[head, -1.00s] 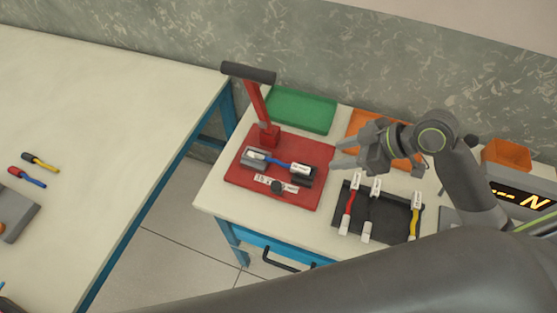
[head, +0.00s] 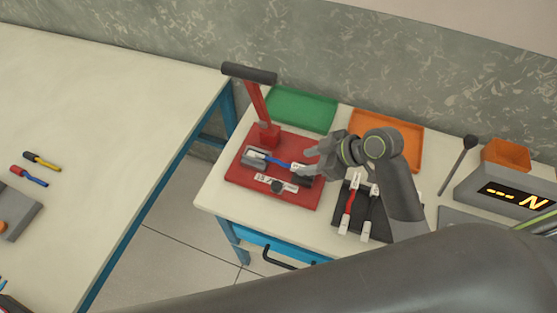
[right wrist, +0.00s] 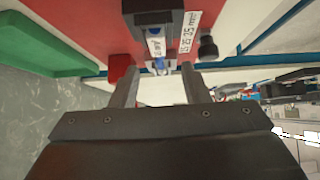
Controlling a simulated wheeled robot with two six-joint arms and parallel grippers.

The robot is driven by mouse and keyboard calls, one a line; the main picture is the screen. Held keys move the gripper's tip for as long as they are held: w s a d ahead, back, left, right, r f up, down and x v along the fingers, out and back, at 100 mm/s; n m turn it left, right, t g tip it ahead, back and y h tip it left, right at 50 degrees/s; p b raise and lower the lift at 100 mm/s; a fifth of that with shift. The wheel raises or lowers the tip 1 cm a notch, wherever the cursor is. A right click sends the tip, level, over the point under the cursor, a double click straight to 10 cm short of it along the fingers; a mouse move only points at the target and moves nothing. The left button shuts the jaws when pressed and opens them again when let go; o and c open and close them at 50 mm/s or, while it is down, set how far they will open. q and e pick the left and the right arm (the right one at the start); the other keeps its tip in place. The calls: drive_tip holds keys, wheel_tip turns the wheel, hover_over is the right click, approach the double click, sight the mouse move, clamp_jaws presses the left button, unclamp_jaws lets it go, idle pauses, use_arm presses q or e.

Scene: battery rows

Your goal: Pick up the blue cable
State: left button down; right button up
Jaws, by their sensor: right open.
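The blue cable (head: 277,162) lies across the red press plate (head: 293,202), running between two grey-black holder blocks. It also shows as a small blue piece between the fingers in the right wrist view (right wrist: 160,64), partly hidden behind a labelled block. My right gripper (head: 308,160) is open and empty, beside the right-hand block at the cable's right end. In the right wrist view, the two fingers (right wrist: 162,72) point toward the block, one on each side of the blue piece. My left gripper is not in view.
A red lever with a black handle (head: 249,73) rises behind the cable. A green tray (head: 302,108) and an orange tray (head: 400,140) lie at the back. A dark tray with cables (head: 375,235) is partly hidden by my arm. A force display (head: 515,196) stands at right.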

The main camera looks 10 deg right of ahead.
sight(292, 165)
drive_tip(key=p+x, duration=0.1)
drive_tip(key=x, duration=0.4)
drive_tip(key=shift+r, duration=0.1)
drive_tip(key=shift+d, duration=0.1)
clamp_jaws()
